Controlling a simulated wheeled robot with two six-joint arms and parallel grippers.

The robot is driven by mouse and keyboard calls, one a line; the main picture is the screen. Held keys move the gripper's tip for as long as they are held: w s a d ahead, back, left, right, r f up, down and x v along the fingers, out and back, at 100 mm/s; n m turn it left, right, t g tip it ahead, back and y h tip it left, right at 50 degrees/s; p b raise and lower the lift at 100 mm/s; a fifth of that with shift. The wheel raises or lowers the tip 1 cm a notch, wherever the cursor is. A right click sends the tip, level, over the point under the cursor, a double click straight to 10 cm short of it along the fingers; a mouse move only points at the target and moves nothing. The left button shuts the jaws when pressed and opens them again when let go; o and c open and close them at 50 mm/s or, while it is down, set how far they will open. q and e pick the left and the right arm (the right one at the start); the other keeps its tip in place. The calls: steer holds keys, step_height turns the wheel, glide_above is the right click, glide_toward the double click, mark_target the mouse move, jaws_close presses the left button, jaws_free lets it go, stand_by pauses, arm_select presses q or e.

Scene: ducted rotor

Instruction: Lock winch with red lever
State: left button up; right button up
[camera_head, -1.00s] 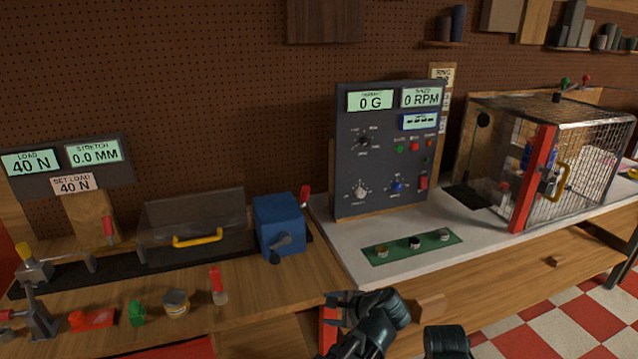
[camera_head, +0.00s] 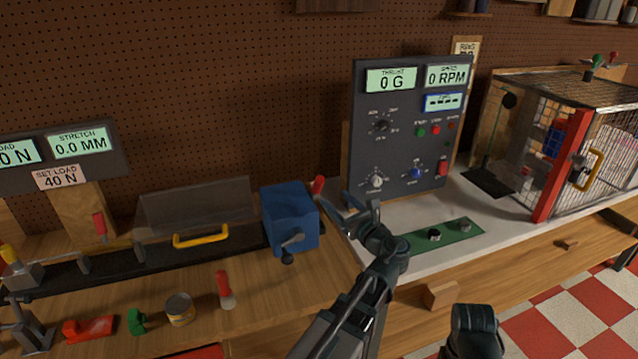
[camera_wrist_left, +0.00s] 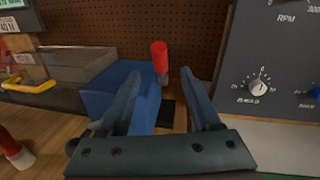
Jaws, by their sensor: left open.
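The winch is a blue box (camera_head: 289,217) at the right end of the black rail on the wooden bench, with a dark crank (camera_head: 291,243) on its front. Its red lever (camera_head: 318,186) stands up at the box's right side, tilted a little right. In the left wrist view the red lever (camera_wrist_left: 160,57) shows beyond and between the fingers, beside the blue box (camera_wrist_left: 110,93). My left gripper (camera_head: 358,206) is open and empty, to the right of the lever and apart from it.
A control panel (camera_head: 402,130) stands just right of my left gripper. A clear cover with a yellow handle (camera_head: 200,238) lies left of the winch. A red-handled tool (camera_head: 224,290) and a can (camera_head: 179,308) stand on the bench front. A mesh cage (camera_head: 600,150) is at the right.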

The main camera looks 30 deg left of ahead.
mark_target(322, 186)
arm_select(q)
steer(key=x, duration=1)
steer(key=shift+w+a, duration=0.15)
steer(key=shift+a, duration=0.1)
jaws_close()
stand_by(1.0)
